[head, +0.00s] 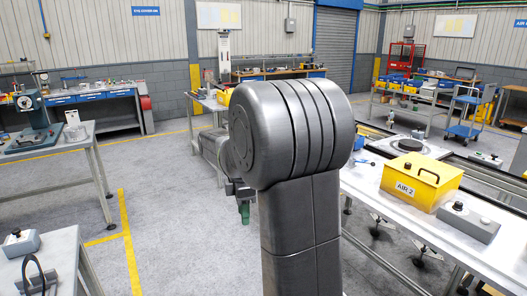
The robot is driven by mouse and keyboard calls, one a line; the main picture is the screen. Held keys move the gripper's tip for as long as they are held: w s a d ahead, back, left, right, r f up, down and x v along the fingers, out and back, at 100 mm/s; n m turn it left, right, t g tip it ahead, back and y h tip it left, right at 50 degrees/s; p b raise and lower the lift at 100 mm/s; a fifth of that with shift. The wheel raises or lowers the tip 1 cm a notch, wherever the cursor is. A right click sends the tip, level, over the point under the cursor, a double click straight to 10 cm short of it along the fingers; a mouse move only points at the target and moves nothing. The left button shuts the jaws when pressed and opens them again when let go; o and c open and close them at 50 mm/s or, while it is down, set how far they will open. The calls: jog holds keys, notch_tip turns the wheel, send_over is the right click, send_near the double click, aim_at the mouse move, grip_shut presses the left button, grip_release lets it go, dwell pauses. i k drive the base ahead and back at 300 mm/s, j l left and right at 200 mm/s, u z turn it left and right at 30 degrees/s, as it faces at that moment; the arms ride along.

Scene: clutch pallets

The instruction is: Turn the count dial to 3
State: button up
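I cannot make out a count dial with readable numbers. A grey box with a black knob (20,240) sits on the bench at the lower left. Another grey control box (468,222) with small knobs or buttons lies on the white bench at the right. My large grey arm fills the middle of the view and hides what is behind it. My gripper (244,208) shows only partly at the arm's left side, pointing down with a green part at its end. It is over the floor, away from both boxes. Its fingers are too small to judge.
A yellow box marked AIR 2 (420,181) stands on the right bench. A dark green machine (33,122) stands on the left bench. Workbenches line the back, and a blue trolley (467,113) stands at the right. Open grey floor (175,215) with yellow lines lies left of my arm.

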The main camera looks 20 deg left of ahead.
aim_at(18, 232)
jog(key=i+j+u, duration=0.25)
jog(key=u, duration=0.2)
jog(key=i+u, duration=0.85)
jog(key=i+l+u, duration=0.25)
jog(key=i+u, duration=0.2)
jog(key=i+j+u, duration=0.25)
jog(key=i+u, duration=1)
